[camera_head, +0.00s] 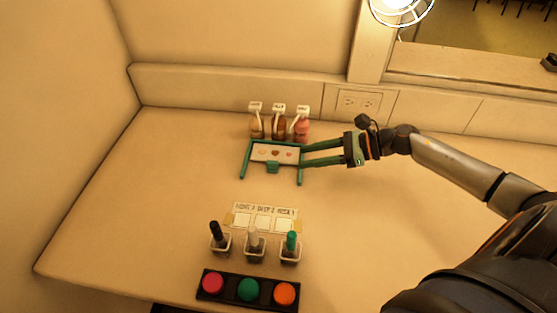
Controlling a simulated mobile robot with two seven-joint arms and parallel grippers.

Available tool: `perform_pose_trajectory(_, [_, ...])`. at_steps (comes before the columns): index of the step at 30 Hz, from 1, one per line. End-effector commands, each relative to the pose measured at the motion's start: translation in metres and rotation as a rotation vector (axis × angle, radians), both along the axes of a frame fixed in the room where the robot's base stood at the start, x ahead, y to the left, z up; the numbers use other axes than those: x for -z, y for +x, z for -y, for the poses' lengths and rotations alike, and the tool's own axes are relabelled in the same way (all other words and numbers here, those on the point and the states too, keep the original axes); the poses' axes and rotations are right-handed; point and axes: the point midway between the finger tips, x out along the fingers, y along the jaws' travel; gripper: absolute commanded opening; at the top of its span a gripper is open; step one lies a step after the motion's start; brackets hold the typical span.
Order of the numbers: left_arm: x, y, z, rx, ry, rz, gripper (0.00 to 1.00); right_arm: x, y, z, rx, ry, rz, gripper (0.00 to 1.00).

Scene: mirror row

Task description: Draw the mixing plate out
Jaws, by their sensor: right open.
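The mixing plate (264,157) is a pale panel with small skin-toned patches, near the back of the counter. It sits inside a teal frame (245,163) with two side rails, and a teal tab (272,168) stands at its front edge. My right gripper (303,157) reaches in from the right with its two teal fingers apart. Its fingertips are close to the right side of the frame; I cannot tell whether they touch it. No thing shows between the fingers. My left gripper is out of view.
Three pump bottles (278,127) stand just behind the frame. In front lie a labelled card (264,210), three holders with brushes or tubes (254,246), and a black tray (228,276) with three coloured discs. The counter (150,200) is clear on the left.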

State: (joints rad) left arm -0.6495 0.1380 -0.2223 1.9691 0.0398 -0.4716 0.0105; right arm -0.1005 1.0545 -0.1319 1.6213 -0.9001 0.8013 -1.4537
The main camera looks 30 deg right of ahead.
Motion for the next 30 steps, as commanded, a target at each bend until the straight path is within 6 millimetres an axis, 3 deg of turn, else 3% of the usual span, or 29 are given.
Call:
perform_pose_trajectory(15, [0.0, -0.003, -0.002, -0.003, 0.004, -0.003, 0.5, 0.029, 0.044, -0.058, 0.001, 0.001, 0.0, 0.47])
perform_pose_trajectory(27, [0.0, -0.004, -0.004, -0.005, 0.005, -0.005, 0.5, 0.033, 0.048, -0.063, 0.0, -0.001, 0.0, 0.47])
perform_pose_trajectory(30, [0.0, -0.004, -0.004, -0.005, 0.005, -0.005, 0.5, 0.033, 0.048, -0.063, 0.0, -0.001, 0.0, 0.36])
